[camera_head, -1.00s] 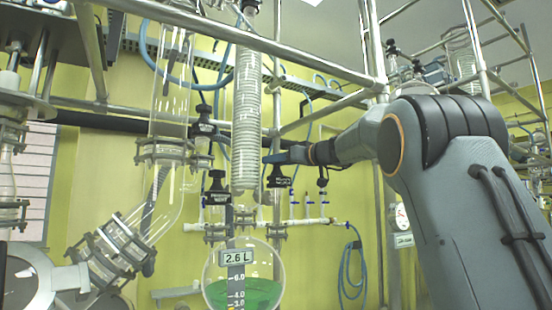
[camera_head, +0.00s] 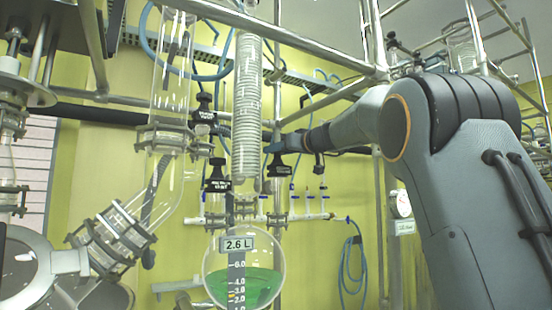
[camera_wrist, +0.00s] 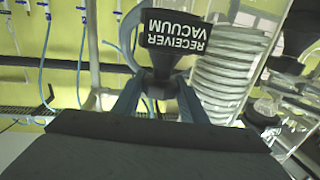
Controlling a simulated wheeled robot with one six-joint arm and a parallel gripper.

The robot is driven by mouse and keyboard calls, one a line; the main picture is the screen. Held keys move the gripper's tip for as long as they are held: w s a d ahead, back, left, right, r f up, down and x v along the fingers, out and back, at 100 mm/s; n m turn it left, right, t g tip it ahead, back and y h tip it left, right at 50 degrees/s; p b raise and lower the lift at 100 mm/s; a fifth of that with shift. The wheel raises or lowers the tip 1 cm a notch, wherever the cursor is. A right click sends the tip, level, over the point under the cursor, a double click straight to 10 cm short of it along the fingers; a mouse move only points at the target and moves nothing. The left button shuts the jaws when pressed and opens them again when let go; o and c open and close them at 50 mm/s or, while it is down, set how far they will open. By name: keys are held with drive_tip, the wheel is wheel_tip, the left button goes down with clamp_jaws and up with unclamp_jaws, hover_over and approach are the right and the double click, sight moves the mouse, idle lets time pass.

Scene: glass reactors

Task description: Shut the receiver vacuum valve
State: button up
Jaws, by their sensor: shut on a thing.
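The receiver vacuum valve (camera_head: 279,170) has a black handle with a white-lettered plate, on a stem right of the coiled glass column. In the wrist view its plate (camera_wrist: 177,32), reading RECEIVER VACUUM, appears upside down just beyond my fingertips. My gripper (camera_head: 274,148) reaches the valve from the right, at its top. In the wrist view my gripper (camera_wrist: 158,88) has one blue finger on each side of the dark handle part and is shut on it. The contact itself is partly hidden, and the handle's turn angle is hard to tell.
The coiled glass column (camera_head: 247,110) stands close left of the valve. Another black-handled valve (camera_head: 217,178) is further left. A round flask (camera_head: 245,278) with green liquid hangs below, labelled 2.6 L. Metal frame bars (camera_head: 290,38) cross above my arm.

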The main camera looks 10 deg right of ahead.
drive_tip(key=shift+a+f+m+t+h+b, duration=0.15)
drive_tip(key=shift+m+t+h+b, duration=0.35)
drive_tip(key=shift+m+h+b, duration=0.8)
drive_tip(key=shift+m+h+p, duration=0.5)
drive_tip(key=shift+h+p, duration=0.85)
drive_tip(key=shift+h, duration=0.05)
drive_tip(key=shift+t+h+p, duration=0.3)
drive_tip(key=shift+p, duration=0.1)
drive_tip(key=m+h+p, duration=0.1)
drive_tip(key=h+p, duration=0.1)
drive_tip(key=p, duration=0.3)
drive_tip(key=shift+m, duration=0.4)
drive_tip(key=h+p, duration=0.1)
drive_tip(key=p, duration=0.3)
drive_tip(key=shift+r+m, duration=0.2)
drive_tip(key=shift+m, duration=0.2)
drive_tip(key=m+h+p, duration=0.1)
drive_tip(key=h+p, duration=0.1)
drive_tip(key=p, duration=0.5)
drive_tip(key=shift+r+h, duration=0.15)
drive_tip(key=shift+h, duration=0.15)
drive_tip(key=shift+m+h+p, duration=0.4)
drive_tip(key=shift+m+p, duration=0.1)
drive_tip(key=shift+p, duration=0.8)
